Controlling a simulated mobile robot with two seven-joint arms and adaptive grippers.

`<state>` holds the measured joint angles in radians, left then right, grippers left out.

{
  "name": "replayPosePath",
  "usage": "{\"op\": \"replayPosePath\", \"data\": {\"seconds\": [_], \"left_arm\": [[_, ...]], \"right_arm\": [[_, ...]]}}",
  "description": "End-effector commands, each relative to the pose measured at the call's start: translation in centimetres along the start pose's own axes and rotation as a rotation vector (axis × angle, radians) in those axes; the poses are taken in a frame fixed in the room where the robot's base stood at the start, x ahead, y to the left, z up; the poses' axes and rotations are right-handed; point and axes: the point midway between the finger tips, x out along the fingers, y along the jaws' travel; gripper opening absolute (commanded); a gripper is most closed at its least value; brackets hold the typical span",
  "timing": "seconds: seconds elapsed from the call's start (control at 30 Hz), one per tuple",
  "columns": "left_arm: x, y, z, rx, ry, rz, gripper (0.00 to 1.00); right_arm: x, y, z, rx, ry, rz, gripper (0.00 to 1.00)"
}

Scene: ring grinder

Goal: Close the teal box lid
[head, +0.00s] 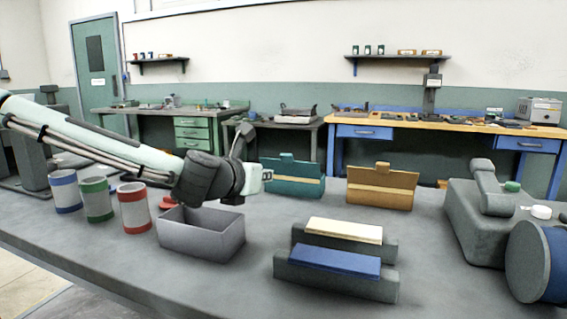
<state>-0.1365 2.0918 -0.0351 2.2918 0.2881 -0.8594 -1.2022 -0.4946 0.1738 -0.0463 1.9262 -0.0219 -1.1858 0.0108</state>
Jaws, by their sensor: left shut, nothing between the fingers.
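The teal box (303,190) stands on the grey table, right of centre-left and toward the back. Its teal lid (298,168) stands up with a small tab on top, and a tan strip runs across below it. The inside of the box is not visible. The wrist hides some of the table beside the box. My right gripper is not in view.
An orange box (382,188) with a similar tab stands right of the teal one. A grey open bin (202,242) lies below my wrist. Red, green and blue banded cans (134,208) stand left. Grey holders with cream and blue blocks (334,259) are in front; a grey machine (480,225) is right.

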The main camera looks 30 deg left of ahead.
Motion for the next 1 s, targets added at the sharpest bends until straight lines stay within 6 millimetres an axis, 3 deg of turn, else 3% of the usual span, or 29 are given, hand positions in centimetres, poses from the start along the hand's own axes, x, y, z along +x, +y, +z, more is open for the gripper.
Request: {"op": "replayPosePath", "data": {"seconds": [0.43,0.5,0.7,1.0], "left_arm": [[8.1,0.1,-0.2,0.001,0.003,0.002,0.00],[8.8,0.1,1.0,0.001,-0.001,0.002,0.00],[10.4,0.0,2.4,-0.001,0.002,0.001,0.00],[10.8,0.0,2.8,-0.001,0.001,0.000,0.00]], "right_arm": [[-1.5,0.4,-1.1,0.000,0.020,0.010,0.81],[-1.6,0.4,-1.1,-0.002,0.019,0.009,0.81],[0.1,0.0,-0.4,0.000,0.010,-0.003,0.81],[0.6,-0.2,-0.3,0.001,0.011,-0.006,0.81]]}}
